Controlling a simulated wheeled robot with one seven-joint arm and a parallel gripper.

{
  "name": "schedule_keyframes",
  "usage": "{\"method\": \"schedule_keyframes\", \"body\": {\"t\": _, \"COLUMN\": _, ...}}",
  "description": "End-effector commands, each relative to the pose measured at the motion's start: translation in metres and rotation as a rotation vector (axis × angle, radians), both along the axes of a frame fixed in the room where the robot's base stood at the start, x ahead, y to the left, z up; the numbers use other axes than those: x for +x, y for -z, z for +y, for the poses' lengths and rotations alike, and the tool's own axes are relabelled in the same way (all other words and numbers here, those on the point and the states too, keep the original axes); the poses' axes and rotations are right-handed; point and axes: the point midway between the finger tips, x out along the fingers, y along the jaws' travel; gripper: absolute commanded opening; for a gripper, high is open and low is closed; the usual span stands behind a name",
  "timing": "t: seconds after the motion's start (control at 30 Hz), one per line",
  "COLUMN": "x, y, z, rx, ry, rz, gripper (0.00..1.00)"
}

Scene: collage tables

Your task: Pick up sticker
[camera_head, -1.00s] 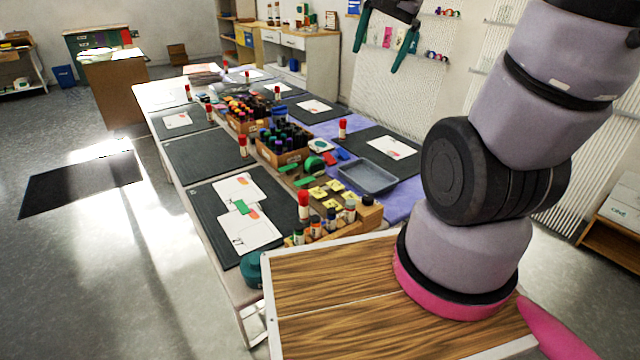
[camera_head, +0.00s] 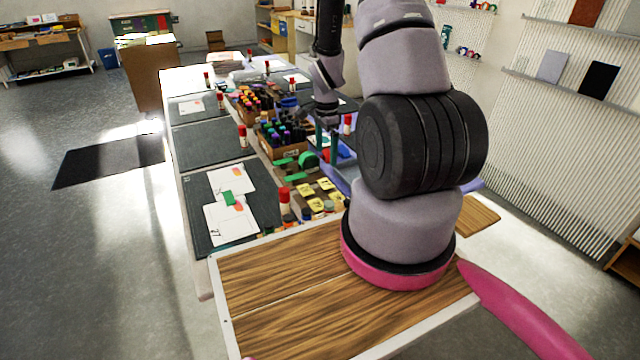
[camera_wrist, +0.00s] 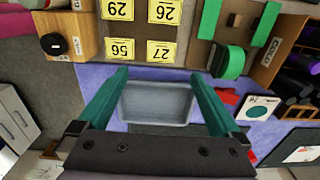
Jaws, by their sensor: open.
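A white card with a teal circle (camera_wrist: 257,107) lies to the right; I cannot tell which one is meant. My gripper (camera_wrist: 160,73) has teal fingers spread apart with nothing between them, above a grey tray (camera_wrist: 157,117). In the head view my gripper (camera_head: 326,150) hangs over the table, partly hidden.
A green tape dispenser (camera_wrist: 230,62) and a wooden marker box (camera_wrist: 283,62) stand to the right in the wrist view. A wooden block with a black-topped bottle (camera_wrist: 55,43) is at upper left. Marker bottles, including a red-capped one (camera_head: 285,197), line the board's near edge.

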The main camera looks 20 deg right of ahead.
Motion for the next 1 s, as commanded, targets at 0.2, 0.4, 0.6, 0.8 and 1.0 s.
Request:
{"method": "schedule_keyframes", "body": {"t": 0.2, "x": -0.001, "y": 0.035, "z": 0.000, "rx": 0.001, "ry": -0.002, "rz": 0.003, "gripper": 1.00}}
{"method": "schedule_keyframes", "body": {"t": 0.4, "x": 0.000, "y": 0.051, "z": 0.000, "rx": 0.001, "ry": -0.002, "rz": 0.002, "gripper": 1.00}}
{"method": "schedule_keyframes", "body": {"t": 0.6, "x": 0.001, "y": 0.079, "z": -0.005, "rx": 0.002, "ry": -0.001, "rz": 0.004, "gripper": 1.00}}
{"method": "schedule_keyframes", "body": {"t": 0.8, "x": 0.003, "y": 0.098, "z": -0.004, "rx": 0.001, "ry": -0.002, "rz": 0.000, "gripper": 1.00}}
{"method": "schedule_keyframes", "body": {"t": 1.0, "x": 0.003, "y": 0.099, "z": -0.004, "rx": 0.000, "ry": -0.002, "rz": -0.001, "gripper": 1.00}}
